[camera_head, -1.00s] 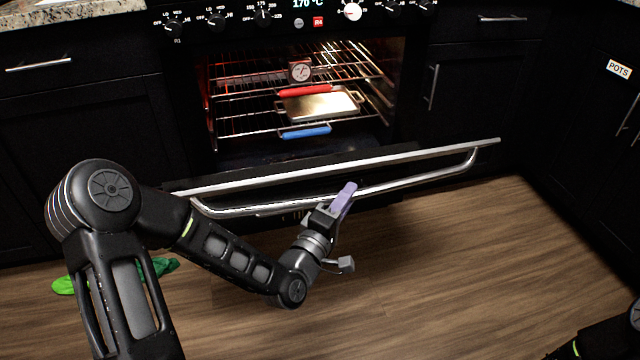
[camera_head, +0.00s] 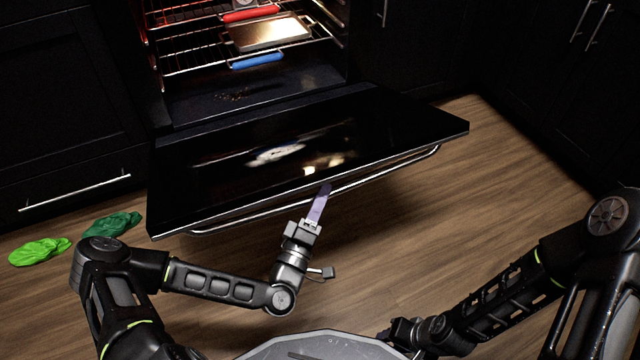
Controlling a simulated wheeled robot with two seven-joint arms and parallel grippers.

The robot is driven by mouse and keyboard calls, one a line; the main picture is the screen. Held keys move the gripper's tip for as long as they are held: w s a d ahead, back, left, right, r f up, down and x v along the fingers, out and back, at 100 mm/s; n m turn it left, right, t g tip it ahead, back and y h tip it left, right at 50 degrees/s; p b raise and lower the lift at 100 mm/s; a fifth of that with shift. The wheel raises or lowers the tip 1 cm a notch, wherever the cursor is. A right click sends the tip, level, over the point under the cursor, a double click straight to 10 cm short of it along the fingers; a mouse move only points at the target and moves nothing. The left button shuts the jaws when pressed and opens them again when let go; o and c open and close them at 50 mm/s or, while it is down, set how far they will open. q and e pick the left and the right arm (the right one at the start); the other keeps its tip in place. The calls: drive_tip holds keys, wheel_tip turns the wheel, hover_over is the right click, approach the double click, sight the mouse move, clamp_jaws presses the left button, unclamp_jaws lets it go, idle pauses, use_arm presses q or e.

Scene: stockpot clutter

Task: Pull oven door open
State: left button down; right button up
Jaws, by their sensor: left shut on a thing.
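The oven door (camera_head: 365,130) is swung down and lies nearly flat, its dark inner glass facing up. Its long metal handle (camera_head: 395,170) runs along the front edge. My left gripper (camera_head: 319,205), with purple fingers, is shut on the handle near its middle; the exact contact is partly hidden by the door edge. The oven cavity (camera_head: 210,100) behind it is open to view. My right gripper (camera_head: 395,335) is low at the bottom, partly hidden, and its fingers cannot be made out.
A tray (camera_head: 270,35) with a red and a blue grip sits on the oven rack (camera_head: 190,60). Light green (camera_head: 38,252) and dark green (camera_head: 100,226) cloth-like items lie on the floor at left. Dark cabinets flank the oven. The wooden floor (camera_head: 490,180) at right is clear.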

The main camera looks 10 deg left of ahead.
use_arm(q)
drive_tip(key=shift+w+a+f, duration=0.1)
drive_tip(key=shift+a+f, duration=0.05)
drive_tip(key=shift+f, duration=0.2)
drive_tip(key=c, duration=1.3)
unclamp_jaws()
drive_tip(key=shift+r, duration=0.1)
drive_tip(key=shift+s, duration=0.3)
drive_tip(key=p+v, duration=0.2)
drive_tip(key=v, duration=0.5)
